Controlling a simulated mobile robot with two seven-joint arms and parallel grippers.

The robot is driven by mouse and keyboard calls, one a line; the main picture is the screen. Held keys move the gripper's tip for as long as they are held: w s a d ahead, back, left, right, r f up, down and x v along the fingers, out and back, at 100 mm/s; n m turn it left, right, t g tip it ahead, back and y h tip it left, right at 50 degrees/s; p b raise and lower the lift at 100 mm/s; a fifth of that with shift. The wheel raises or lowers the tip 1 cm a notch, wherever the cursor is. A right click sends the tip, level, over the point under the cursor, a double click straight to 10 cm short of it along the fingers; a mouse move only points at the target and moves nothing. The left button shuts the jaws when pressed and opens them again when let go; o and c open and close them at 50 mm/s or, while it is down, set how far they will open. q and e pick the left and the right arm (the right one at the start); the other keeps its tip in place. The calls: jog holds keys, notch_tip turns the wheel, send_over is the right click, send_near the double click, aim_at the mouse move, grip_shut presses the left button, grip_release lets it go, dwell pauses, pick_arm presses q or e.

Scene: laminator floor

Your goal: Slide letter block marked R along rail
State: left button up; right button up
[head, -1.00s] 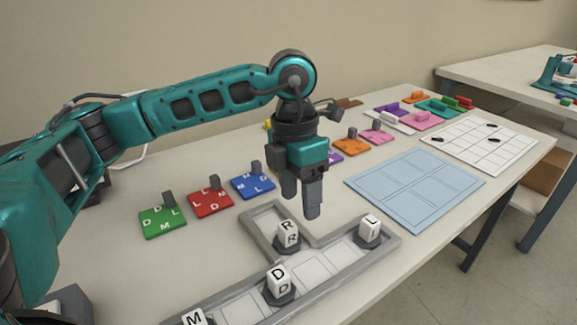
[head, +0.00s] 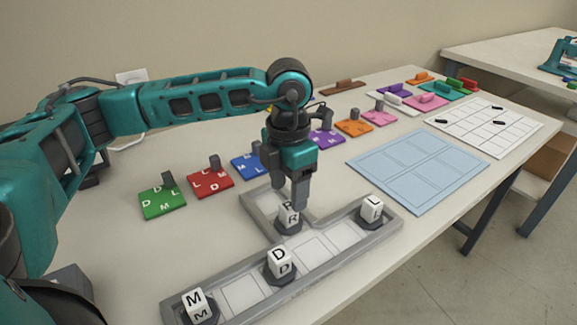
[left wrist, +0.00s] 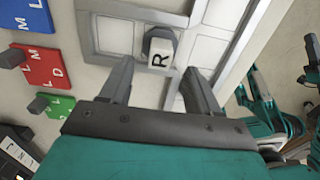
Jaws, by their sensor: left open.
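The white letter block marked R (head: 289,217) stands on a dark round base in the short side branch of the grey rail (head: 335,252). It also shows in the left wrist view (left wrist: 159,50), just beyond and between the fingertips. My left gripper (head: 290,195) is open and points down right at the block, its fingers partly covering the block's top in the head view. In the left wrist view the two fingers (left wrist: 158,75) are apart with nothing between them. Blocks marked L (head: 371,209), D (head: 280,263) and M (head: 197,305) stand in the long rail. My right gripper is not in view.
Green (head: 162,203), red (head: 210,184) and blue (head: 246,167) lettered plates with grey handles lie behind the rail. A light blue sheet (head: 418,180) and a white grid board (head: 484,127) lie to the right. Colourful handled pieces sit at the back. The table's front edge is close to the rail.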

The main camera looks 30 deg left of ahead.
aim_at(289, 205)
pick_arm(q)
notch_tip(289, 205, down, 6)
jog(key=shift+f+b, duration=0.15)
jog(key=shift+b, duration=0.15)
jog(key=shift+c, duration=0.3)
grip_shut()
